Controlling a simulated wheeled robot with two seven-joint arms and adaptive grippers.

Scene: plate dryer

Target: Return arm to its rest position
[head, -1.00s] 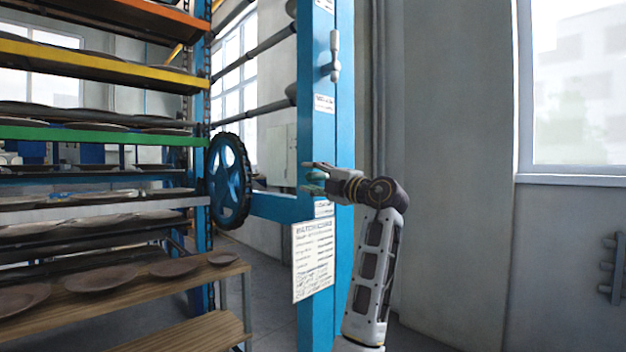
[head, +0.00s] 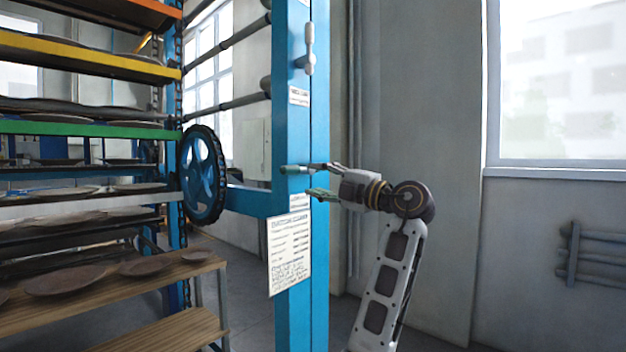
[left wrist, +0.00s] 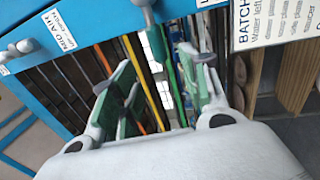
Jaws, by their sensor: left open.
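My left gripper (head: 298,180) is open and empty, with its green-padded fingers pointing left in front of the blue dryer post (head: 292,120). In the head view I cannot tell whether the fingertips touch the post. My left forearm stands upright below and to the right of it. In the left wrist view the open fingers (left wrist: 157,85) reach towards the blue frame, with nothing held between them. A grey handle (head: 308,50) is on the post above the gripper. My right gripper is out of view.
The rack (head: 85,130) with coloured shelves and brown plates stands at left. A blue handwheel (head: 203,175) sits beside it. A printed sheet (head: 289,250) hangs on the post below my gripper. The wall (head: 420,110) and window (head: 560,80) are behind, at right.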

